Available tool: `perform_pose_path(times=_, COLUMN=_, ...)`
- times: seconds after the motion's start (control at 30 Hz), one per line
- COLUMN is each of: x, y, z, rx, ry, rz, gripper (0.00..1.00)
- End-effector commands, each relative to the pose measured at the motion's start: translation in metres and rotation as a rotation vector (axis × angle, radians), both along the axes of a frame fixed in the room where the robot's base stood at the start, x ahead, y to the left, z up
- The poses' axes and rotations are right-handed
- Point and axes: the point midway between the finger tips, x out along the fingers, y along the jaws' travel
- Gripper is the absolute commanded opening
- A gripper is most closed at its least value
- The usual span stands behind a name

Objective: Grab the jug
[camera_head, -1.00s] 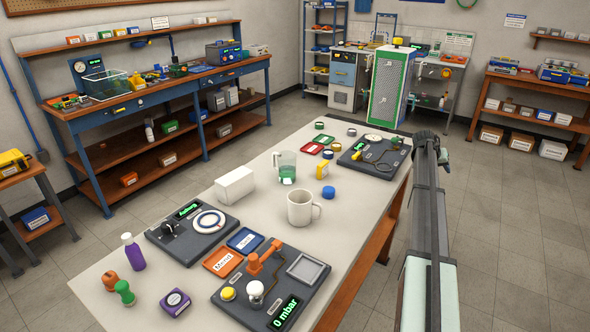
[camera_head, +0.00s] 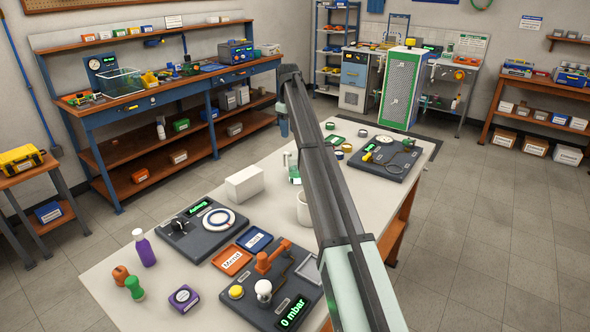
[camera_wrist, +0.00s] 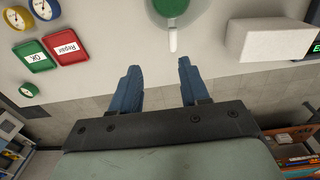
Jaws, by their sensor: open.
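The jug (camera_head: 291,164) is a clear measuring jug with green in it. It stands on the grey-white bench, partly hidden behind my arm in the head view. In the wrist view the jug (camera_wrist: 172,8) is cut off by the top edge, with its pale handle (camera_wrist: 172,40) pointing toward my fingers. My gripper (camera_wrist: 157,78) is open and empty, its blue fingers apart over the bench edge, short of the handle. In the head view my gripper (camera_head: 284,126) hangs at the far side of the bench, beyond the jug.
A white box (camera_head: 244,184) stands left of the jug, and a white mug (camera_head: 303,208) in front, partly behind my arm. Green and red trays (camera_wrist: 67,46) lie left of the jug in the wrist view. Test panels occupy both bench ends.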

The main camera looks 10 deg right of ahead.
Motion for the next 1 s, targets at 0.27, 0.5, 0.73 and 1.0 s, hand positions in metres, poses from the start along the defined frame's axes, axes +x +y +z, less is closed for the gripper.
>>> perform_pose_path(times=0.27, x=-0.003, y=0.031, z=-0.002, rx=0.015, ry=0.037, rz=0.089, gripper=0.45)
perform_pose_path(times=0.5, x=-0.003, y=0.03, z=-0.033, rx=0.014, ry=0.037, rz=0.086, gripper=0.45)
perform_pose_path(times=0.73, x=-0.003, y=0.029, z=-0.071, rx=0.014, ry=0.036, rz=0.085, gripper=0.45)
perform_pose_path(times=1.0, x=-0.002, y=0.028, z=-0.087, rx=0.014, ry=0.035, rz=0.084, gripper=0.45)
